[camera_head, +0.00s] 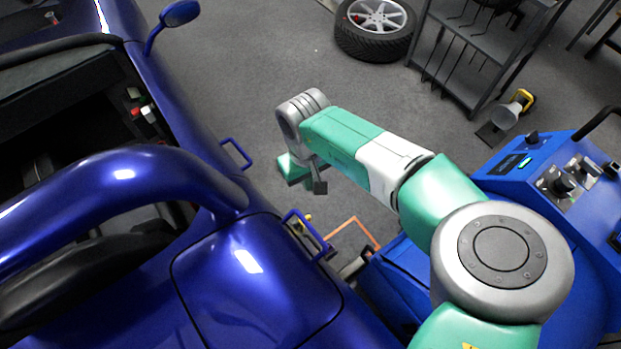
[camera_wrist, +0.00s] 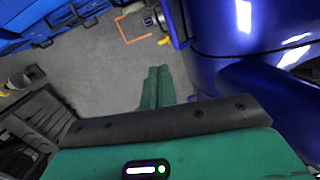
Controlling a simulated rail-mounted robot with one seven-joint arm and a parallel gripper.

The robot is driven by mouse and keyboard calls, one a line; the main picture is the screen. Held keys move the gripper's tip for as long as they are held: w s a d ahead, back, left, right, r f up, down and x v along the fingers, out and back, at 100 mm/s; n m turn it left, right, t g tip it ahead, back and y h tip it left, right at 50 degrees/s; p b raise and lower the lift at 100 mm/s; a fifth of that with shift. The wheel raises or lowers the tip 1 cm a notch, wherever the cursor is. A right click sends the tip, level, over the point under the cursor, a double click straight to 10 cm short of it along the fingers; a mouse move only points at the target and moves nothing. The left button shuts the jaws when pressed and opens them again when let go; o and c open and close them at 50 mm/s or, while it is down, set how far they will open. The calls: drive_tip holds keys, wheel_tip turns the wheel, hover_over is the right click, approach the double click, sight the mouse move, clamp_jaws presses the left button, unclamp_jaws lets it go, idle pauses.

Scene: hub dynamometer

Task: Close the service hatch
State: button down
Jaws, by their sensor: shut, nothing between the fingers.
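The blue vehicle body fills the left of the head view. A rounded panel with a dark seam (camera_head: 250,275) is on its side; I cannot tell for sure whether this is the service hatch or how far it stands open. A blue handle (camera_head: 305,235) sticks out beside that panel, and a second blue handle (camera_head: 235,153) is farther up the body. My gripper (camera_wrist: 157,75) is shut and empty in the wrist view, over bare floor, with the blue body to its right.
A blue control console (camera_head: 560,180) stands at the right. A loose tyre (camera_head: 375,28), a dark rack (camera_head: 465,50) and a yellow work lamp (camera_head: 515,108) are at the back. An orange outline (camera_head: 352,228) marks the floor. The floor between body and rack is free.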

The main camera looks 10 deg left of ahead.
idle(0.3)
wheel_tip(320, 180, up, 8)
drive_tip(key=p, duration=0.1)
drive_tip(key=shift+w+a, duration=0.15)
drive_tip(key=shift+a, duration=0.05)
drive_tip(key=shift+f, duration=0.1)
